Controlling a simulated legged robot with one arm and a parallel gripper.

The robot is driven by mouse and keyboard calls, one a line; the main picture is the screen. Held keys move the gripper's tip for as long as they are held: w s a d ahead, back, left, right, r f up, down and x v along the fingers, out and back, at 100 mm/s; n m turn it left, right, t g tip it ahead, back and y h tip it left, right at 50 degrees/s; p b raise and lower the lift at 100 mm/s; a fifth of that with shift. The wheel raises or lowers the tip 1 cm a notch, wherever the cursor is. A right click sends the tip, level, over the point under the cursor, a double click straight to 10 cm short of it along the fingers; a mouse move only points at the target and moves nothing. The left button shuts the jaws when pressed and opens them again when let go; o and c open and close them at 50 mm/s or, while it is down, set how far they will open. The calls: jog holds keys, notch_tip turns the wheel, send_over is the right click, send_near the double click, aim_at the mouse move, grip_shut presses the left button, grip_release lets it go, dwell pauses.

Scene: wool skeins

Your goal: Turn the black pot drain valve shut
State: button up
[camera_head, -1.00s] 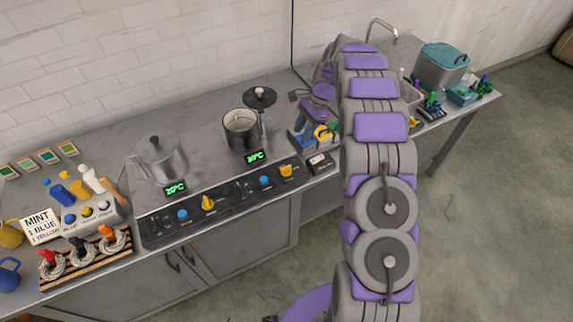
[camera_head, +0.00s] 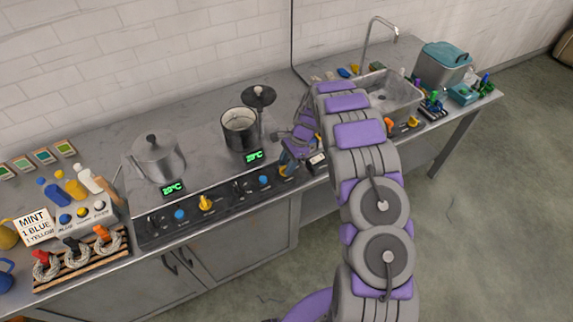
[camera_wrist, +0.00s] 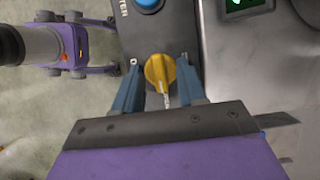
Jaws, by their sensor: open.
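In the wrist view a yellow valve knob (camera_wrist: 157,70) with a pale pointer stands on the dark control strip. My gripper (camera_wrist: 158,62) is open, with one blue finger on each side of the knob; I cannot tell whether either touches it. In the head view my gripper (camera_head: 288,157) is at the right end of the front control panel (camera_head: 232,193) and mostly hides this knob. Another yellow knob (camera_head: 205,203) sits further left, before a lidded steel pot (camera_head: 158,163).
A blue knob (camera_wrist: 150,3) is beside the yellow one in the wrist view. A green display (camera_head: 254,157) sits before the open pot. A sink (camera_head: 390,97) with a tap lies right. Bottles, a MINT sign (camera_head: 36,226) and wool skeins (camera_head: 78,250) are left.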

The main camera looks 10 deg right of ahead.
jog(key=shift+f, duration=0.1)
jog(key=shift+c, duration=0.3)
grip_shut()
dwell(0.4)
jog(key=n+g+p, duration=0.1)
jog(key=n+p, duration=0.1)
jog(key=n, duration=0.1)
jog(key=shift+a+n+h, duration=0.1)
jog(key=shift+n+h, duration=0.2)
jog(key=n, duration=0.2)
jog(key=n+g+h+p, duration=0.1)
jog(key=n, duration=0.1)
jog(key=shift+w+a+n+g, duration=0.1)
jog(key=shift+w+n+g, duration=0.05)
jog(key=shift+n+g, duration=0.15)
jog(key=n+h, duration=0.1)
jog(key=n, duration=0.1)
jog(key=n+h+p, duration=0.1)
jog(key=n, duration=0.2)
jog(key=shift+a+g, duration=0.15)
jog(key=shift+g, duration=0.25)
jog(key=shift+a+n+h+p, duration=0.1)
jog(key=shift+n+h+p, duration=0.65)
jog(key=shift+n, duration=1.65)
jog(key=shift+h+b, duration=0.25)
jog(key=shift+b, duration=0.05)
